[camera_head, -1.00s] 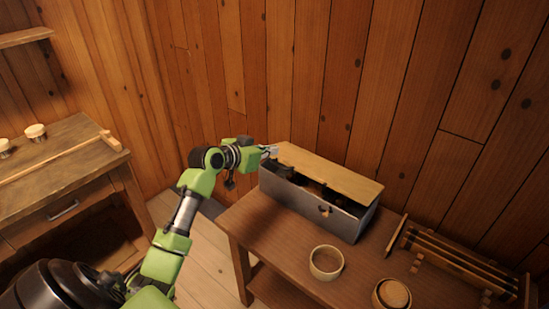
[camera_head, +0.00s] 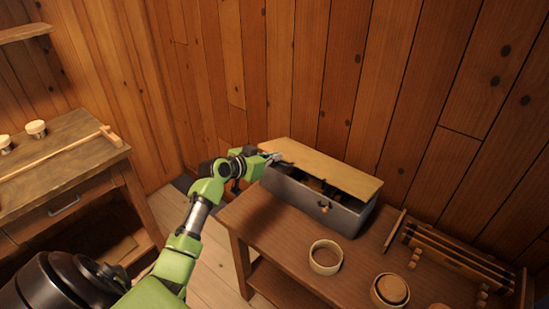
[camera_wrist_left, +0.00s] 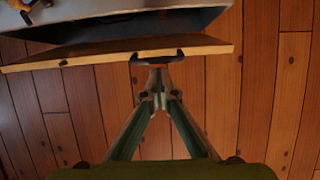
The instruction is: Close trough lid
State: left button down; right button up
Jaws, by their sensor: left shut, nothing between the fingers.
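The trough (camera_head: 305,203) is a grey metal box on the brown table, with a small latch on its front wall. Its tan wooden lid (camera_head: 330,170) is partly open, with a dark gap between lid and front wall. My left gripper (camera_head: 275,157) is at the lid's left end. In the left wrist view, the left gripper (camera_wrist_left: 160,98) is shut and empty, its tips just short of a dark handle (camera_wrist_left: 158,56) on the edge of the lid (camera_wrist_left: 100,52). I cannot tell whether they touch. The trough (camera_wrist_left: 130,12) shows beyond the lid.
On the table (camera_head: 275,232) stand a round wooden bowl (camera_head: 325,258) and a second one (camera_head: 390,290) at the front. A wooden rack (camera_head: 460,255) lies at the right. A plank wall stands close behind the trough. A workbench (camera_head: 60,160) is at the left.

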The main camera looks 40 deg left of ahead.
pick_arm(q)
notch_tip(320, 180, down, 8)
jog(key=s+t+b, duration=0.1)
jog(key=s+b, duration=0.1)
jog(key=b, duration=0.7)
jog(key=shift+s+f+b, duration=0.15)
jog(key=shift+f+b, duration=0.1)
jog(key=shift+b, duration=0.05)
pick_arm(e)
notch_tip(320, 180, down, 10)
jog(key=shift+f, duration=0.25)
jog(key=shift+r, duration=0.1)
